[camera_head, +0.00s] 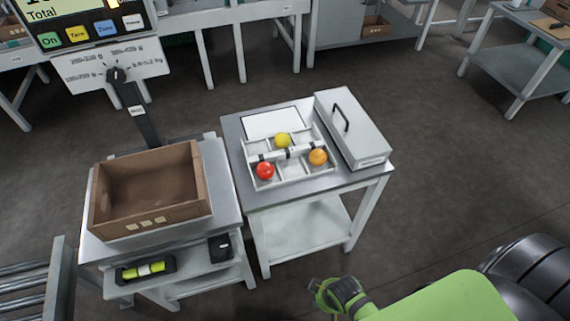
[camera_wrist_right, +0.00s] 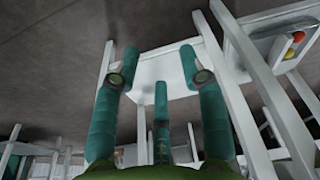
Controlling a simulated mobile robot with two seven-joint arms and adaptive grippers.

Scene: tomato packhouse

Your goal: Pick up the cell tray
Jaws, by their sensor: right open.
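The white cell tray (camera_head: 299,172) lies on the right-hand metal table. It has several compartments and a white bar with dark bands (camera_head: 289,153) across its middle. A red tomato (camera_head: 265,170), a yellow one (camera_head: 282,140) and an orange one (camera_head: 318,157) sit in separate cells. My right gripper (camera_head: 325,292) is low in front of the table, well apart from the tray. In the right wrist view the gripper (camera_wrist_right: 160,80) has its teal fingers spread and nothing between them. The tray (camera_wrist_right: 262,50) shows there partly, at the upper right. My left gripper is out of view.
A grey lidded box with a black handle (camera_head: 364,141) stands close right of the tray. A white sheet (camera_head: 273,122) lies behind it. The floor right of the tables is clear.

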